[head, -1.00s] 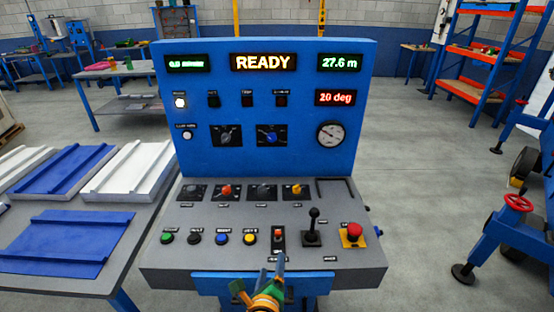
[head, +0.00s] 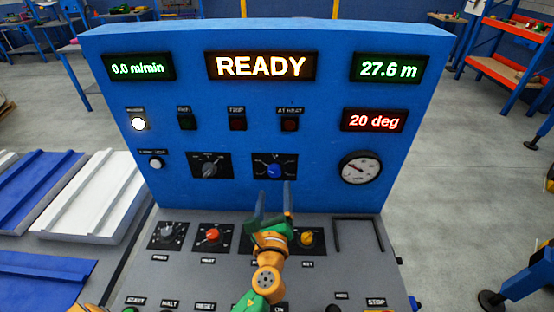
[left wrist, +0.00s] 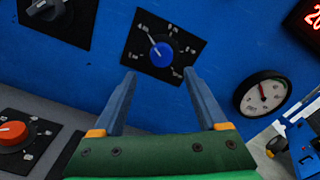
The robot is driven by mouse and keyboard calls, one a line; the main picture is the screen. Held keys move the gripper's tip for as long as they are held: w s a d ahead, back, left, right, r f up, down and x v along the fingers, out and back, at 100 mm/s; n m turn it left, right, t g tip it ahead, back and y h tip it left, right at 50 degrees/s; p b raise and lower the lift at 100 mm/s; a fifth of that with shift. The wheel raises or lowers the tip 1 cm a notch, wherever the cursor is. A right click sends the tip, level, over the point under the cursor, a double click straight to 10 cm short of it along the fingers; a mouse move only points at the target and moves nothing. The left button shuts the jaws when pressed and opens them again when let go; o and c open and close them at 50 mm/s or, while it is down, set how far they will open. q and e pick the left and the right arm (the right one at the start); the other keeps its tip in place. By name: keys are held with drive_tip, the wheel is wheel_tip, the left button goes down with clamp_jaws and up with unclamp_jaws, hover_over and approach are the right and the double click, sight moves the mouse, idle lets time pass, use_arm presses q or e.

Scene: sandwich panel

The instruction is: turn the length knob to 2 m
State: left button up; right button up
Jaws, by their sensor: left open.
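The length knob appears to be the blue knob (head: 274,171) on a black dial plate on the upright blue panel. It also shows in the left wrist view (left wrist: 161,54), ringed by small white marks that seem to be metres. Its white pointer faces up and left there, toward a mark that looks like 4 m. My left gripper (head: 273,190) is open and empty, its fingers pointing at the panel just below the knob. In the left wrist view its fingertips (left wrist: 159,73) stand apart on either side, below the knob, not closed on it.
A grey-black knob (head: 210,170) sits left of the blue one, and a round gauge (head: 360,168) to the right. The console below carries a red knob (head: 212,236) and a yellow knob (head: 307,238). My left arm hides part of the console. A black bar (head: 358,219) stands at right.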

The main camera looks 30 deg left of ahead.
sight(275, 174)
use_arm(q)
drive_tip(key=w, duration=0.1)
drive_tip(key=w+a+r, duration=0.1)
drive_tip(key=shift+w+a, duration=0.2)
drive_tip(key=shift+w, duration=0.15)
drive_tip(key=shift+x, duration=1)
drive_tip(key=shift+w+a+f, duration=0.1)
drive_tip(key=shift+w+f, duration=0.15)
drive_tip(key=shift+f, duration=0.05)
drive_tip(key=shift+s+r, duration=0.15)
drive_tip(key=c, duration=0.5)
clamp_jaws()
use_arm(e)
drive_tip(key=shift+s+d+r, duration=0.2)
drive_tip(key=shift+s, duration=0.45)
drive_tip(key=shift+f, duration=0.15)
